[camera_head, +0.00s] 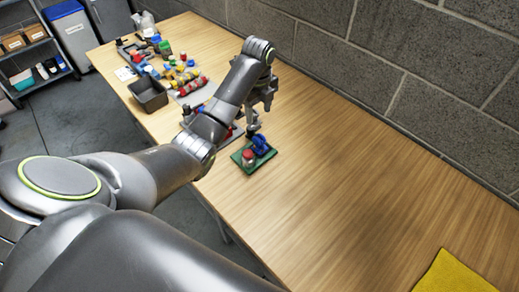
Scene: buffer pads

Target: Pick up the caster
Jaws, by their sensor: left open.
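A small blue object (261,144), which looks like the caster, sits on a green pad (262,160) on the wooden table. A small red-topped item (248,157) stands on the same pad, to its left and nearer to me. My left gripper (253,130) points down just above and behind the blue object, open. Whether its fingers touch the blue object cannot be told at this size. My left forearm hides part of the table behind it. My right gripper is out of view.
A dark grey bin (149,96) and several small coloured items lie toward the far left end of the table (335,190). A yellow cloth or pad (455,275) lies at the lower right. A block wall (400,75) runs along the right edge. The table's middle right is clear.

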